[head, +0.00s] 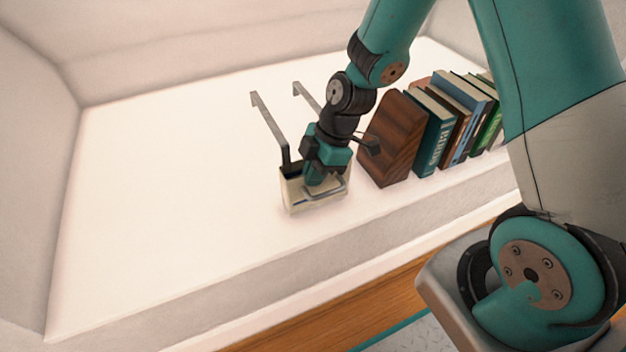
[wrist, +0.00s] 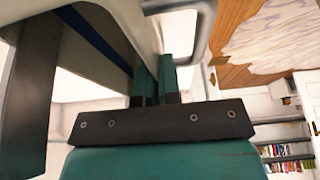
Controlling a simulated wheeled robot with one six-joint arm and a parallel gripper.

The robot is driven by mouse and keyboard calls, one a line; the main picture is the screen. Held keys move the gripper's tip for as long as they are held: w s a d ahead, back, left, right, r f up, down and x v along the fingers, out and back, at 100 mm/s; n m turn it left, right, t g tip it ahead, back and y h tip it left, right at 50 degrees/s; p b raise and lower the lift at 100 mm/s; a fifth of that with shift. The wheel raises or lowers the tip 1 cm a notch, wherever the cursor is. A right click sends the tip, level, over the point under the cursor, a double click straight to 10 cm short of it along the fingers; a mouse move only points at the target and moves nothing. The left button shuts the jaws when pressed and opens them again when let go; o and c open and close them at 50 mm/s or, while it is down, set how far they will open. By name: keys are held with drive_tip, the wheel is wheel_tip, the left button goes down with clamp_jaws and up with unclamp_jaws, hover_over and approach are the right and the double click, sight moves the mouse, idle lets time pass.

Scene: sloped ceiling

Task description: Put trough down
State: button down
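The trough (head: 300,200) is a small cream box with a dark inside, two long grey hooked arms at its back and a grey rail on its front. It is roughly upright over the white ledge, left of a wooden bookend. My gripper (head: 317,182) reaches down to its front wall. In the wrist view, the teal fingers (wrist: 158,82) are close together on the wall of the trough (wrist: 135,22), with the grey rail beside them. I cannot tell whether the trough's underside touches the ledge.
The wooden bookend (head: 392,140) and a row of books (head: 450,125) stand close on the right. The white ledge (head: 170,190) is bare to the left. Its front edge drops to a wooden strip (head: 330,305). A pale wall closes the left side.

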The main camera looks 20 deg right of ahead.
drive_tip(key=shift+f, duration=0.5)
drive_tip(key=shift+f, duration=0.2)
drive_tip(key=c, duration=1.3)
unclamp_jaws()
drive_tip(key=shift+r, duration=0.15)
